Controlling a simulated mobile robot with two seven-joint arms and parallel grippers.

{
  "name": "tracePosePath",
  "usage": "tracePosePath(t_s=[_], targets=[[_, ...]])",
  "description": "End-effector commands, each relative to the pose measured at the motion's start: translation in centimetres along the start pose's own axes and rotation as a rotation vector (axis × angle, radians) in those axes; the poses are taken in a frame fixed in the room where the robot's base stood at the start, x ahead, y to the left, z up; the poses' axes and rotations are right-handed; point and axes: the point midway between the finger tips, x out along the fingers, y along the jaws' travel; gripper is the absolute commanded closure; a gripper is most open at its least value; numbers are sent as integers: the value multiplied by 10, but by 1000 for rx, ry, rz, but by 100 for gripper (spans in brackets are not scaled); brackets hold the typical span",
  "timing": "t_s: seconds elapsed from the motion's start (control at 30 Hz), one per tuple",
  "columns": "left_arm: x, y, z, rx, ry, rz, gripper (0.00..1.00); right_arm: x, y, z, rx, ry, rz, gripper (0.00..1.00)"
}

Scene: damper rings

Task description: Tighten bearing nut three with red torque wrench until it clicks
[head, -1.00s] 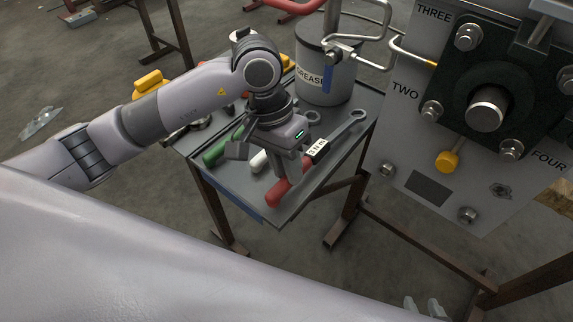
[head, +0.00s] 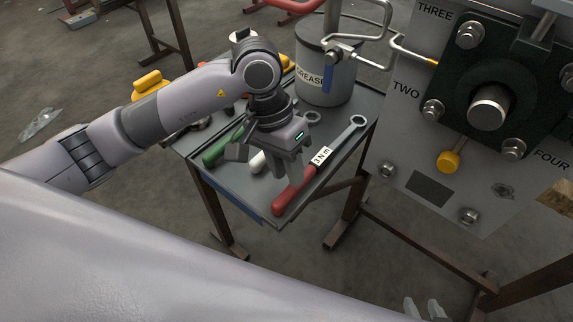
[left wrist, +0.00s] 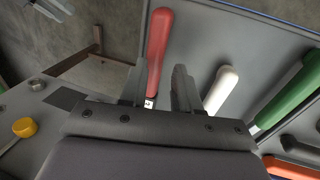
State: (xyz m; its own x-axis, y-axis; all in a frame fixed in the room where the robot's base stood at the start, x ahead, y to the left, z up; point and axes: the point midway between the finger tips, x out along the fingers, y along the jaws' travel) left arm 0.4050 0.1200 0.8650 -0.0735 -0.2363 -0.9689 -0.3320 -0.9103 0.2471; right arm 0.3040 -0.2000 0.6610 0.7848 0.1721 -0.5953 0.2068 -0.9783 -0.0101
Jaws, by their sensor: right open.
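The red torque wrench (head: 293,193) lies on the grey tray table (head: 240,190), its label at mid-shaft and its ring end toward the housing. My left gripper (head: 284,168) is above the table close to the wrench. In the left wrist view its fingers (left wrist: 162,90) are apart, and the red handle (left wrist: 158,40) runs down beside the left-hand finger, partly hidden there; contact cannot be told. Nut three (head: 469,35) is at the upper left of the dark bearing flange, near the word THREE. My right gripper (head: 425,308) shows only its fingertips at the bottom edge.
Green (head: 222,149) and white (head: 258,161) handled tools lie left of the wrench. A grease can (head: 325,75) stands at the table's back.

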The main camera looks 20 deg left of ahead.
Motion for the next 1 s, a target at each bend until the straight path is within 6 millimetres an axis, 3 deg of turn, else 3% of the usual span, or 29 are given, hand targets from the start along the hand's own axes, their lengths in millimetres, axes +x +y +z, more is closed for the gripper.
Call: tracePosePath(t_s=[0.1,0.2,0.57,1.0], targets=[[0,0,0,0,-1,0,65,0,0,0,-1,0,0,57],[0,0,0,0,-1,0,39,0,0,0,-1,0,0,57],[-5,-1,0,-2,-1,-1,39,1,1,1,-1,0,1,57],[-65,-1,0,-1,0,-1,39,4,0,4,2,-3,0,57]])
